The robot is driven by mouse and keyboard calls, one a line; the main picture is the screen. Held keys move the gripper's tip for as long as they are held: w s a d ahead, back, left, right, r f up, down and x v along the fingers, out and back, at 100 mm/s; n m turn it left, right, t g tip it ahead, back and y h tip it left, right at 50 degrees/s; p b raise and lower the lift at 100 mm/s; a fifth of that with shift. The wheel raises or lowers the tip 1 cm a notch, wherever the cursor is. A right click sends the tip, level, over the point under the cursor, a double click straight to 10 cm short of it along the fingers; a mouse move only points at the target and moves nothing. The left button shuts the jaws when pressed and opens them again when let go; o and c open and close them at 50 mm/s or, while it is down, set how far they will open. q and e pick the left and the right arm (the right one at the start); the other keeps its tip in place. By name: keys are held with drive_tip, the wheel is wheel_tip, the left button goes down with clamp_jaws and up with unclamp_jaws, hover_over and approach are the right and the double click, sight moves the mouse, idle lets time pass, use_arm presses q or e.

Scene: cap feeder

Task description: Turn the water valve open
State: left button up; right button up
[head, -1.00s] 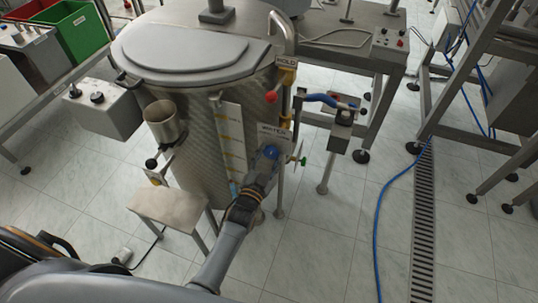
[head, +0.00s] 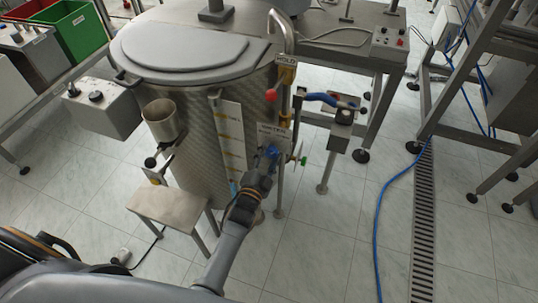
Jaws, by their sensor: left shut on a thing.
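The blue water valve handle (head: 271,152) is on the pipework at the front right of the steel tank (head: 190,110), beside a label that seems to read WATER (head: 272,134). My left gripper (head: 268,160) reaches up from below and is shut on this blue handle. The fingers and wrist hide much of the handle and the valve body, so its exact angle is hard to read. My right gripper is not in view.
A red knob (head: 271,97) sits above the valve, and a green knob (head: 303,161) to its right. A small steel step (head: 170,204) stands left of my arm. The floor to the right is open, with a blue hose (head: 379,215).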

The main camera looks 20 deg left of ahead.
use_arm(q)
drive_tip(key=o, duration=1.1)
drive_tip(key=shift+o, duration=0.2)
drive_tip(key=s, duration=1.2)
drive_tip(key=shift+a, duration=0.15)
